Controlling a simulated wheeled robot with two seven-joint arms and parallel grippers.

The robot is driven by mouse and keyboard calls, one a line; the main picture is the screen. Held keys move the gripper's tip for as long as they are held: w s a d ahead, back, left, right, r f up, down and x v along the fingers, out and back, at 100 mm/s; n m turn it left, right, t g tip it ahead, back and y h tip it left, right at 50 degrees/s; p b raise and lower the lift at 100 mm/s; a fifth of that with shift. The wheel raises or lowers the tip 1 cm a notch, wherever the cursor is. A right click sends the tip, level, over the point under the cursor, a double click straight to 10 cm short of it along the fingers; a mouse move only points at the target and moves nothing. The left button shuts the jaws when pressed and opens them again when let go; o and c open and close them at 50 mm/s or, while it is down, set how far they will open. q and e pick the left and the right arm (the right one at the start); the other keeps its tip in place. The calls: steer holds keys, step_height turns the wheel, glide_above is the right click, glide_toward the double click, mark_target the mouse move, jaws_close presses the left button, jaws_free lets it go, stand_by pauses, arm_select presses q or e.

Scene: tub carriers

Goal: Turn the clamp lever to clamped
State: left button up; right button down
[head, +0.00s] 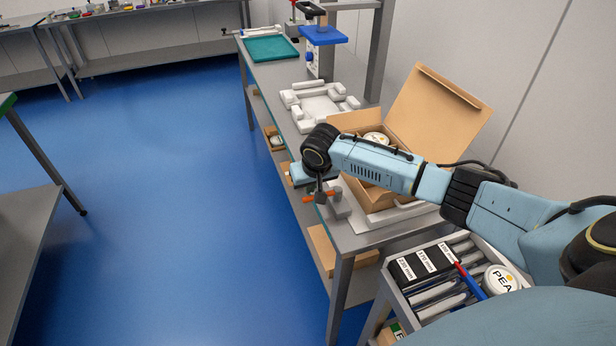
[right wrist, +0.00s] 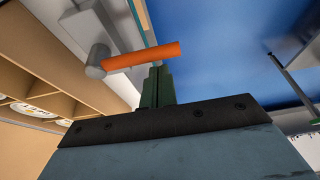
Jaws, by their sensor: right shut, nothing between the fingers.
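The clamp lever (head: 308,199) has an orange handle and shows low at the front edge of the grey bench in the head view. Its grey mount (head: 340,206) is just to the right. In the right wrist view the orange handle (right wrist: 140,55) crosses in front of my fingertips, with its grey round pivot (right wrist: 96,62) at its left end. My right gripper (head: 319,190) points down at the lever. Its fingers (right wrist: 157,85) are shut with nothing between them, tips at or very near the handle; I cannot tell if they touch. My left gripper is not in view.
An open cardboard box (head: 430,110) stands on the bench behind my right arm. A white foam tray (head: 318,105) and a green tray (head: 270,49) lie farther along. A rack with labelled black boxes (head: 423,265) is in front. Blue floor on the left is clear.

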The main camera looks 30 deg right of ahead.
steer(key=shift+s, duration=0.1)
stand_by(0.4)
steer(key=shift+s+a+n+p, duration=0.15)
steer(key=shift+s+n+p, duration=0.15)
steer(key=shift+p, duration=0.25)
